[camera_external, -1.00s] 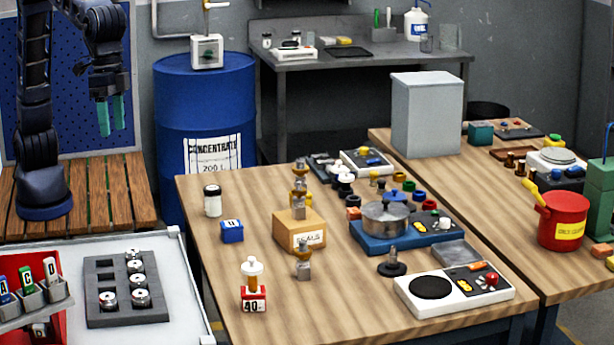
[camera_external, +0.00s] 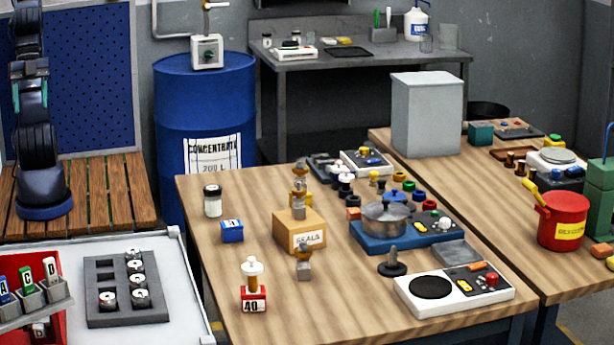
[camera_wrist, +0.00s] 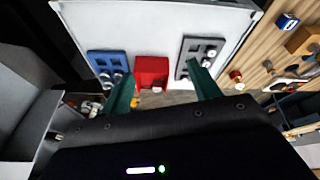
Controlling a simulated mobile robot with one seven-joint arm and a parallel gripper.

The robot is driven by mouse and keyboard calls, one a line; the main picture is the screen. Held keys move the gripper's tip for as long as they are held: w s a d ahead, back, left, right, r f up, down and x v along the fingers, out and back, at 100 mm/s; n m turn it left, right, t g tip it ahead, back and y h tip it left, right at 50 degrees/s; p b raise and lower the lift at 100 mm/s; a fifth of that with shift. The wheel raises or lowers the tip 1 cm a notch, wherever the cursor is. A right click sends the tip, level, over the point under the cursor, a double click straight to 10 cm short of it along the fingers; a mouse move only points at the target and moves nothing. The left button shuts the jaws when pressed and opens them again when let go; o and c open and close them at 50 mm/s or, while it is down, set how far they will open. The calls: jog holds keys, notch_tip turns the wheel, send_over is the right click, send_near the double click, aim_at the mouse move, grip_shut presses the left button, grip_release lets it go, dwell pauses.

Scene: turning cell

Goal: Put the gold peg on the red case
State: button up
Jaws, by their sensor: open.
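My gripper (camera_wrist: 160,68) is open and empty, its two green fingers spread in the wrist view, with the white table beyond them. A red case (camera_external: 42,318) with labelled slots stands at the lower left, partly cut off; a red box (camera_wrist: 151,71) shows between the fingers. Small gold-and-grey pieces stand on the wooden table: one stacked on the seals box (camera_external: 299,185), one in front of it (camera_external: 303,262). I cannot tell which is the gold peg.
A red block marked 40 (camera_external: 253,303) bears an orange piece with a white top. The seals box (camera_external: 290,236), a blue box (camera_external: 232,232), a pot (camera_external: 385,216) and a white-and-black device (camera_external: 432,288) crowd the table. A grey tray (camera_external: 98,318) lies on the white table.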

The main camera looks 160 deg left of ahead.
jog(key=s+d+f+m, duration=0.3)
jog(key=s+f, duration=0.2)
jog(key=s, duration=0.4)
jog(key=shift+f+t, duration=0.3)
jog(key=shift+f, duration=0.1)
